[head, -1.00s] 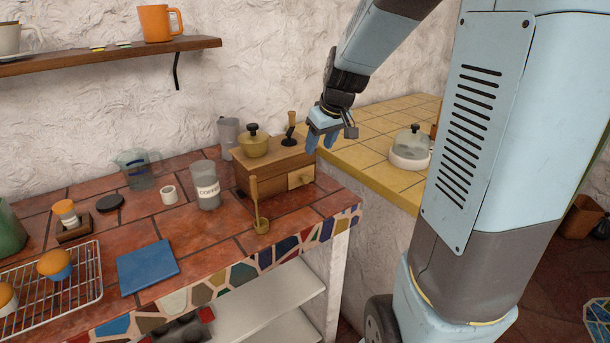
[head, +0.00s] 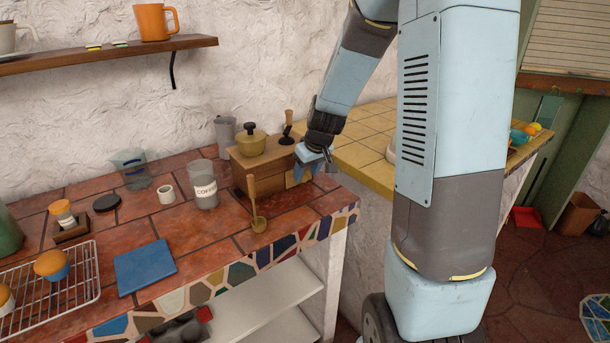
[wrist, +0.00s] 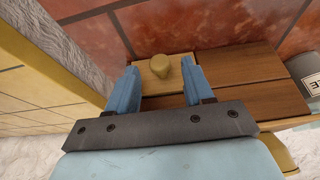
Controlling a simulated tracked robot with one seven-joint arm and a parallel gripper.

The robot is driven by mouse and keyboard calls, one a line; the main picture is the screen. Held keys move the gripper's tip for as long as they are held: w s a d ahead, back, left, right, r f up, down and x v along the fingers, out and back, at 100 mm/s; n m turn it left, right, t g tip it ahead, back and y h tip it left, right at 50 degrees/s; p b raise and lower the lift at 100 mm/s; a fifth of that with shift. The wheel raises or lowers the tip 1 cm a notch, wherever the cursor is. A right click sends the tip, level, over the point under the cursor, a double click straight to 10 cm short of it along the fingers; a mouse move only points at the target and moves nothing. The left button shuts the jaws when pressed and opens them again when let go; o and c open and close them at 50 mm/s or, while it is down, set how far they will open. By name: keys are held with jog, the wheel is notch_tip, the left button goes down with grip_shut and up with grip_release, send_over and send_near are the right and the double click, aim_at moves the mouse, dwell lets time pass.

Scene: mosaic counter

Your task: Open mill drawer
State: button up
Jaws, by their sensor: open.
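The wooden coffee mill (head: 264,163) stands on the tiled counter, with a yellow-green domed top (head: 251,143) and a crank handle (head: 287,128). Its small drawer front (wrist: 151,72) shows in the wrist view with a round yellow knob (wrist: 160,66). My gripper (head: 314,168) is at the mill's right front side, partly covering the drawer in the head view. In the wrist view my gripper's two blue fingers (wrist: 160,88) are open, one on each side of the knob, with gaps to it. The drawer looks closed.
A blue square mat (head: 145,266) and a wire rack (head: 50,282) lie further left. A yellow tiled counter (head: 370,150) adjoins at right.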

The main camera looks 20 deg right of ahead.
jog(key=shift+x, duration=0.9)
jog(key=shift+c, duration=0.2)
grip_shut()
